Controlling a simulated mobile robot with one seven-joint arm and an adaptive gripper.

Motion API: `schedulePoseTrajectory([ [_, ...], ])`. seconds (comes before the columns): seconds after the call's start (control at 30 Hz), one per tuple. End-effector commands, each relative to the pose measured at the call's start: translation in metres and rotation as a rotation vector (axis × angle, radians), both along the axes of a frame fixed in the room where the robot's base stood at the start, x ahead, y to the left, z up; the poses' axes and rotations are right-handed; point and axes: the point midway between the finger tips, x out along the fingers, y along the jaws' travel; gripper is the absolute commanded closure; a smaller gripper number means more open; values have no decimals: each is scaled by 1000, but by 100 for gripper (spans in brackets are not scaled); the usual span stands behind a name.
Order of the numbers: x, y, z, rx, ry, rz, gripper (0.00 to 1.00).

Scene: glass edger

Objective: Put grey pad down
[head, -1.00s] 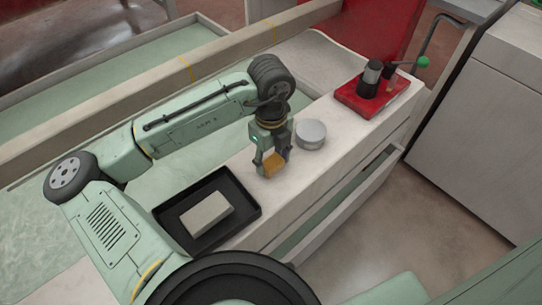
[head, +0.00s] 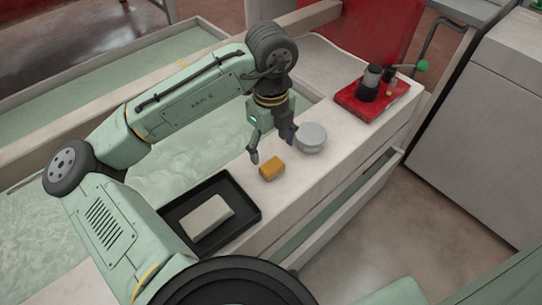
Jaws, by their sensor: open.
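A pale grey pad (head: 206,217) lies inside a shallow black tray (head: 254,214) on the white ledge, at the lower left. An orange-yellow block (head: 271,168) rests on the ledge, between the tray and a round grey container. My gripper (head: 271,150) is open and empty just above and behind the orange block, its fingers spread apart. The gripper is well away from the grey pad. Nothing hides the pad's top face.
The round grey container (head: 311,137) stands close to the right of my gripper. A red base (head: 371,98) with black cylinders is farther right on the ledge. A basin of greenish water (head: 185,150) lies behind the ledge. Bare ledge shows in front of the container.

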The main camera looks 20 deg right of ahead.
Motion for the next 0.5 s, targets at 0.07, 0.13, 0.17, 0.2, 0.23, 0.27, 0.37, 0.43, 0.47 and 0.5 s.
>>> schedulePoseTrajectory([
  [0.07, 0, -1, 17, -1, -3, -1, 31],
  [0.13, 0, -1, 30, -1, -1, -1, 31],
  [0.17, 0, -1, 35, -2, -2, -1, 31],
  [0.2, 0, 0, 40, 1, -2, -2, 31],
  [0.23, 0, 0, 44, 2, -2, -2, 31],
  [0.27, 0, 0, 48, 1, -2, -1, 31],
  [0.37, 0, 0, 55, 1, 0, 0, 31],
  [0.43, 0, 0, 57, 1, 1, 0, 31],
  [0.47, 0, 0, 58, 1, 0, 0, 31],
  [0.5, 0, 0, 58, 1, 0, 0, 31],
])
